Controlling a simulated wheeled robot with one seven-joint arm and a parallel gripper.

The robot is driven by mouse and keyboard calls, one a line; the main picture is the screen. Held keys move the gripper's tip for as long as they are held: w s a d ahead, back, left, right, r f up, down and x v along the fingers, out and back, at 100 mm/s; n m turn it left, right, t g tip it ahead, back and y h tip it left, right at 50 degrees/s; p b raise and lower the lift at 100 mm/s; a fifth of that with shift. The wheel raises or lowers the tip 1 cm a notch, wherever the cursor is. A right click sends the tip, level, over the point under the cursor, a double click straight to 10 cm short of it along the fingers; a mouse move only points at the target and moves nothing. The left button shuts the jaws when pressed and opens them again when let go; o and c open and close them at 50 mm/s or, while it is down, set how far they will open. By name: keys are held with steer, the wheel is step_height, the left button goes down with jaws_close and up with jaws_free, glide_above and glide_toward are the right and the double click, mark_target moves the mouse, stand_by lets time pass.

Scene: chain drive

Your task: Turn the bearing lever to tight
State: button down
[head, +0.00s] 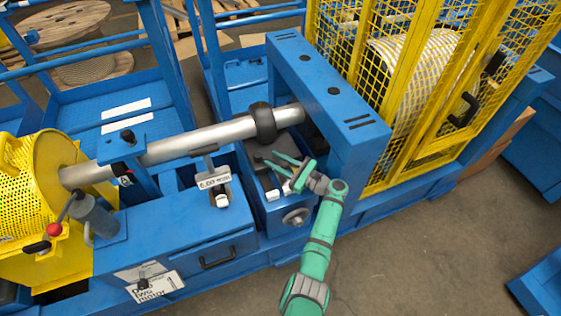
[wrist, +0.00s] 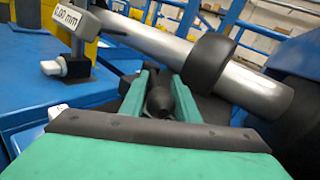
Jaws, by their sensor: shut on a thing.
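My green gripper (head: 279,165) reaches over the blue housing below the silver shaft (head: 205,137). In the wrist view its two green fingers (wrist: 160,92) are closed around a dark rounded knob (wrist: 159,101), which appears to be the end of the bearing lever. The fingers hide most of the lever in the head view. No tight or loose marking can be read. A black collar (head: 262,123) sits around the shaft just beyond the fingers, and it also shows in the wrist view (wrist: 208,62).
A gauge with a white millimetre readout (head: 214,182) stands left of my gripper. A blue upright frame (head: 335,95) rises close on the right, with a yellow mesh cage (head: 425,90) behind.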

steer(key=shift+w+d+r, duration=0.35)
steer(key=shift+d, duration=0.05)
steer(key=c, duration=1.4)
jaws_free()
steer(key=shift+s+a+f, duration=0.15)
steer(key=shift+a+f, duration=0.05)
steer(key=shift+a, duration=0.05)
steer(key=shift+r, duration=0.5)
steer(key=s+r, duration=0.8)
steer(key=s, duration=0.1)
steer(key=s+r, duration=0.4)
steer(key=shift+s, duration=0.35)
